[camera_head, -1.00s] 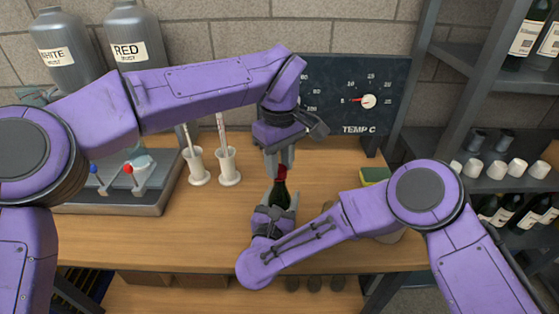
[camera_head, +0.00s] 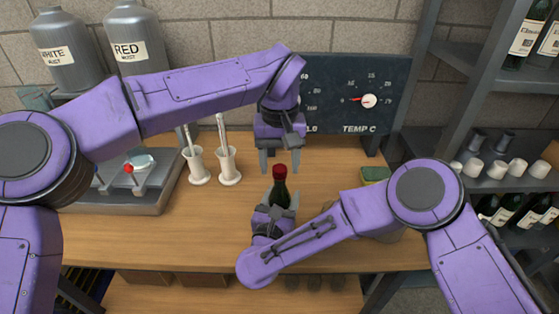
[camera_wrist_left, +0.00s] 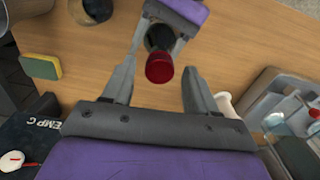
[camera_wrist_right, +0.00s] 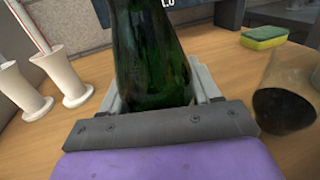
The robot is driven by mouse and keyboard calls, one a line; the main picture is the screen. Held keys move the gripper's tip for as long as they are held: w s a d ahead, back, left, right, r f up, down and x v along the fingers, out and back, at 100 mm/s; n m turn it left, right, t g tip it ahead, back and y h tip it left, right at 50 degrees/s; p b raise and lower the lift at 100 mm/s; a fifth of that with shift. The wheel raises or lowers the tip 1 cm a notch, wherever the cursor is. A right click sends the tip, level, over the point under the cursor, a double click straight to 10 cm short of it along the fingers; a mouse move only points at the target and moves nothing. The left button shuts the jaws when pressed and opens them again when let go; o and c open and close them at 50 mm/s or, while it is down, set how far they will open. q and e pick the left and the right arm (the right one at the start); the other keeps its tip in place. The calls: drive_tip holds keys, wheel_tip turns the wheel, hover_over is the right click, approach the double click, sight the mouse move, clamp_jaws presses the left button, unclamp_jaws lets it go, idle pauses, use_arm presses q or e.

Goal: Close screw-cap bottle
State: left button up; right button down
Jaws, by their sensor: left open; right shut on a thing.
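A dark green bottle (camera_head: 279,194) stands upright on the wooden bench, and it fills the middle of the right wrist view (camera_wrist_right: 150,55). A red cap (camera_head: 279,171) sits on its top, and the cap shows in the left wrist view (camera_wrist_left: 159,68). Whether the cap is tight cannot be told. My right gripper (camera_head: 275,203) is shut on the bottle's body. My left gripper (camera_head: 279,170) is open above and around the cap, its fingers apart on either side. In the left wrist view its fingers (camera_wrist_left: 158,88) are clear of the cap.
White cylinders (camera_head: 229,166) with sticks stand left of the bottle. A temperature panel (camera_head: 345,95) stands behind. A grey tray with levers (camera_head: 125,195) is at the left.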

use_arm(q)
drive_tip(key=shift+r, duration=2.25)
drive_tip(key=shift+c, duration=0.4)
